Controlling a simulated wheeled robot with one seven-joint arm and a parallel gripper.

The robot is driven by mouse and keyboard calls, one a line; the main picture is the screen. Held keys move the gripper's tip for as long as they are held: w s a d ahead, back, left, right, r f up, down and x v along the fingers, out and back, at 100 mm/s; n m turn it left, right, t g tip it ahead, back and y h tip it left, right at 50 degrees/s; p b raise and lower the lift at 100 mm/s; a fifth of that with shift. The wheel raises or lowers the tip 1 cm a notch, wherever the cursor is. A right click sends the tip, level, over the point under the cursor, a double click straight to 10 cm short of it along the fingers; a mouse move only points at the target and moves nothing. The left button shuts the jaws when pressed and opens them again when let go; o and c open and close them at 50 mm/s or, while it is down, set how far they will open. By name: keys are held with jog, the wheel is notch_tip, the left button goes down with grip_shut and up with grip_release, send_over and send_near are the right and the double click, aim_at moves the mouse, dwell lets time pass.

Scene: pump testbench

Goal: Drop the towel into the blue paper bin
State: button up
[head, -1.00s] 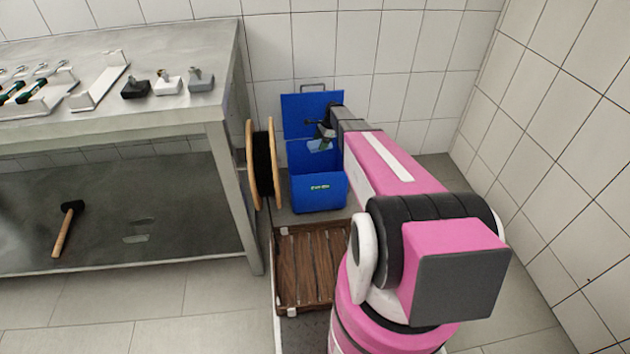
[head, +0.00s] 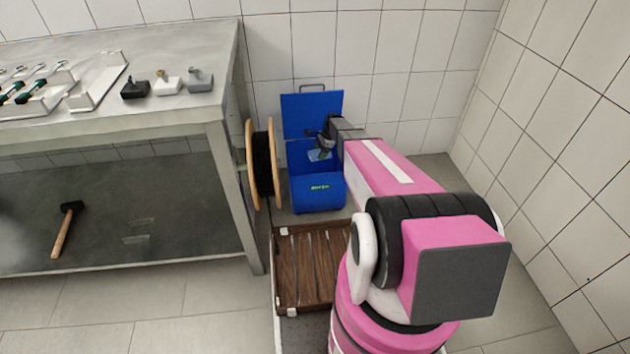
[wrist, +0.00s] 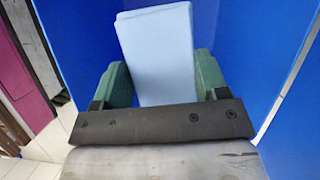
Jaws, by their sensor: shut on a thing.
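The towel (wrist: 158,55) is a light blue folded block. In the wrist view it sits between the two green fingers of my gripper (wrist: 160,80), which is shut on it. In the head view the towel (head: 319,155) shows as a small pale patch below my gripper (head: 322,146), in front of the bin's blue interior. The blue paper bin (head: 318,192) stands on the floor against the tiled wall with its lid (head: 305,112) raised. My gripper is at the bin's opening, and blue walls surround the towel in the wrist view. Its exact depth in the bin is unclear.
A cable reel (head: 260,165) with wooden flanges stands just left of the bin, beside a metal workbench (head: 170,122). A slatted wooden crate (head: 305,268) lies in front of the bin. A hammer (head: 67,228) lies on the bench's lower shelf. Floor at the right is clear.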

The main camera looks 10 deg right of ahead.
jog(key=o, duration=1)
jog(key=v, duration=1)
jog(key=shift+d+r, duration=0.2)
jog(key=shift+r, duration=0.15)
